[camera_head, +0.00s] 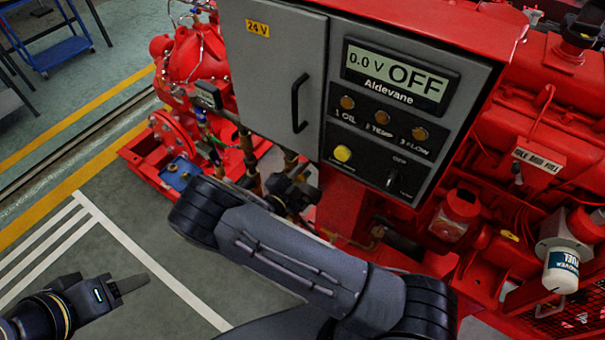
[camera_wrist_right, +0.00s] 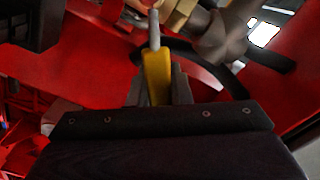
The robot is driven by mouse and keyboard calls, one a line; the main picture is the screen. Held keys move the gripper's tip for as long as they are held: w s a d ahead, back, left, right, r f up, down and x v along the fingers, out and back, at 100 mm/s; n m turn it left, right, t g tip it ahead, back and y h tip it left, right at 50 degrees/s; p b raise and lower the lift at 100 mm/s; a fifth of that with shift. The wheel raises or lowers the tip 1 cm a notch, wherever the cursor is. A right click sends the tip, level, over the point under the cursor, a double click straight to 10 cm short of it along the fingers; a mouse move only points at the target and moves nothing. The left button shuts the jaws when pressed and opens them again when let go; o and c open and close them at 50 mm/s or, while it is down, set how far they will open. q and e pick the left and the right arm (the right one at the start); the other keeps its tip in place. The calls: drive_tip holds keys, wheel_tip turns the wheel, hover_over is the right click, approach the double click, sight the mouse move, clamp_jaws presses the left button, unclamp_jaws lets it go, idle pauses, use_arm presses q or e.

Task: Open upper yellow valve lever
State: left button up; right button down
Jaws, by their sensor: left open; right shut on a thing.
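A yellow valve lever (camera_wrist_right: 156,75) shows in the right wrist view, with a grey tip at its upper end. My right gripper (camera_wrist_right: 160,88) is shut on it, one finger on each side. A brass-coloured fitting (camera_wrist_right: 180,16) is just above the lever. In the head view my right gripper (camera_head: 291,190) is mostly behind my own arm, by the pipes below the grey cabinet. The lever cannot be made out there. My left gripper (camera_head: 128,285) is open and empty at the lower left, over the floor.
A grey control panel (camera_head: 400,110) with an OFF display stands above my right arm. Red engine parts (camera_head: 525,130) fill the right side, and a red pump (camera_head: 190,65) stands behind at left. The striped floor (camera_head: 120,215) at left is clear.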

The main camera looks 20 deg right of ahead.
drive_tip(key=shift+w+r, duration=0.1)
idle(0.4)
drive_tip(key=c, duration=1.3)
unclamp_jaws()
drive_tip(key=shift+b+v, duration=0.95)
drive_tip(key=shift+v, duration=3)
drive_tip(key=shift+c, duration=0.2)
